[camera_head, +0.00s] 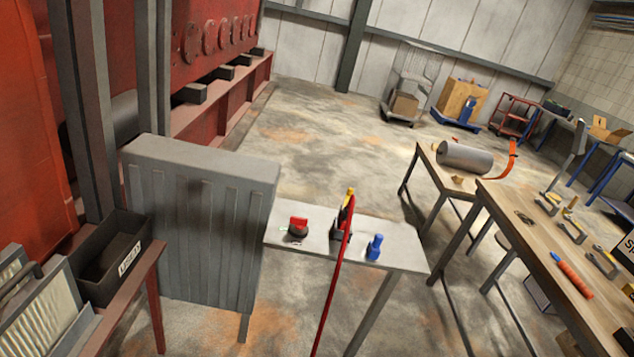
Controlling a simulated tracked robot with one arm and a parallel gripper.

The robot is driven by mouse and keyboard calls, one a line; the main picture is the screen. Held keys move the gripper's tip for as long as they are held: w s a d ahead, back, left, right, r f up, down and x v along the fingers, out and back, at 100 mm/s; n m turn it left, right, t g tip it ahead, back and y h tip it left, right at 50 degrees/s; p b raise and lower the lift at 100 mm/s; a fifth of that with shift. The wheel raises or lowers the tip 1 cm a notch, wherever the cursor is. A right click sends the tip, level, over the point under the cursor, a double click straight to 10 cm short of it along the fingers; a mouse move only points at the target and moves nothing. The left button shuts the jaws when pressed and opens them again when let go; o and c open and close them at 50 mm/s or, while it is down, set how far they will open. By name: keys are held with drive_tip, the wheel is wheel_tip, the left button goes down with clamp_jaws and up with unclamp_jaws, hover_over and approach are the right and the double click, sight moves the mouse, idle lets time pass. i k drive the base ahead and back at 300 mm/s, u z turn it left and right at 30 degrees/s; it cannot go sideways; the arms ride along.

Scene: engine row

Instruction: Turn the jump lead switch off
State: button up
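A small red switch (298,226) on a dark round base stands on the left part of a narrow grey table (398,257), and I take it to be the jump lead switch. A small green mark and a dark mark lie by its base. The switch's exact setting is too small to tell. My gripper is not in view.
A grey ribbed cabinet (200,225) stands directly left of the table. A blue bottle-like object (375,246) stands right of the lead. A wooden workbench (550,265) with tools is at right. Open floor (330,130) lies behind the table.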

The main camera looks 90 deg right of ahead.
sight(300, 223)
drive_tip(key=z, duration=2.1)
